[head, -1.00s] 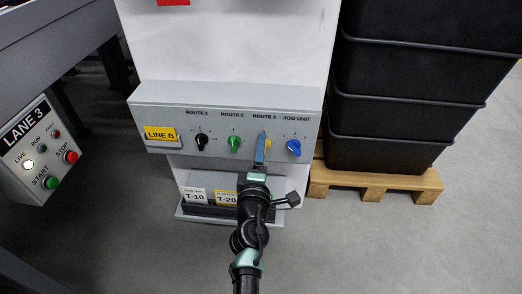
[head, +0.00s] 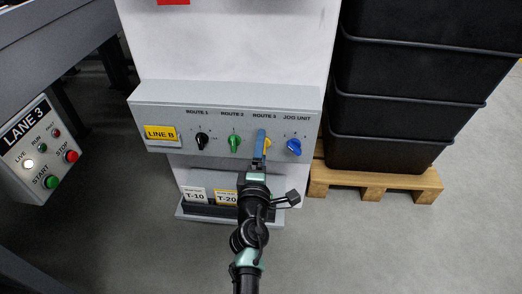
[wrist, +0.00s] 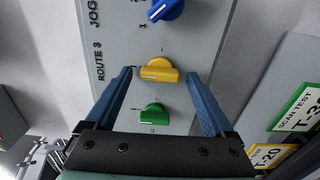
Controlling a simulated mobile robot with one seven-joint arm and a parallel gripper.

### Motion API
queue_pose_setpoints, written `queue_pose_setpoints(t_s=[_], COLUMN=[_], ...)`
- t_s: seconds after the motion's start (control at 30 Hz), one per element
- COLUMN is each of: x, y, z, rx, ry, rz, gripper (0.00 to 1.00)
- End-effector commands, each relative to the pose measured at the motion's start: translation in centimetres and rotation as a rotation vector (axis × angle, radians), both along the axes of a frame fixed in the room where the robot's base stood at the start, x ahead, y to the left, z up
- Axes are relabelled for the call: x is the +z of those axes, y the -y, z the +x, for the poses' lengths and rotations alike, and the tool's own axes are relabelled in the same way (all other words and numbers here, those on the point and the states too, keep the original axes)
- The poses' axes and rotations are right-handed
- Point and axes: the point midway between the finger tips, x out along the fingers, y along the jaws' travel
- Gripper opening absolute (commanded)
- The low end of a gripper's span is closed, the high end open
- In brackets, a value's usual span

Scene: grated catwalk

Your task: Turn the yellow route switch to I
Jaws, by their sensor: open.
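The yellow route switch is a rotary knob under the ROUTE 3 label on the grey panel (head: 180,118). In the head view the yellow knob (head: 268,144) is partly hidden behind a blue finger. In the wrist view the yellow knob (wrist: 159,71) shows whole, its grip bar lying roughly left to right, slightly tilted. The small position marks around it are too small to read surely. My gripper (head: 260,143) is in front of the panel. In the wrist view the open gripper (wrist: 158,75) has one blue finger on each side of the knob, with gaps.
The green knob (head: 235,142) and blue knob (head: 293,147) flank the yellow one; a black knob (head: 202,141) is further left. Tags T-10 (head: 195,195) and T-20 (head: 226,197) stand below. Black crates (head: 385,155) stand on a pallet at right.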

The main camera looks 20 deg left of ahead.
Motion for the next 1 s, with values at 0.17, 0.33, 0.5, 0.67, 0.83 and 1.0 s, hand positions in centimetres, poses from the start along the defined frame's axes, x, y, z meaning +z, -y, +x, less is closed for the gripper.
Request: queue_pose_setpoints(t_s=[0.17, 0.33, 0.5, 0.67, 0.83, 1.0], x=[0.1, 0.2, 0.2, 0.1, 0.0, 0.0], y=[0.1, 0.5, 1.4, 2.3, 3.0, 3.5], z=[-0.2, -1.7, -4.7, -7.7, -10.4, -11.9], rx=[0.0, 0.0, -0.001, -0.002, -0.001, -0.001], ry=[0.0, -0.001, -0.002, -0.002, -0.001, -0.001], rz=[0.001, 0.002, 0.001, 0.0, 0.001, 0.0], gripper=[0.88, 0.88, 0.88, 0.88, 0.88, 0.88])
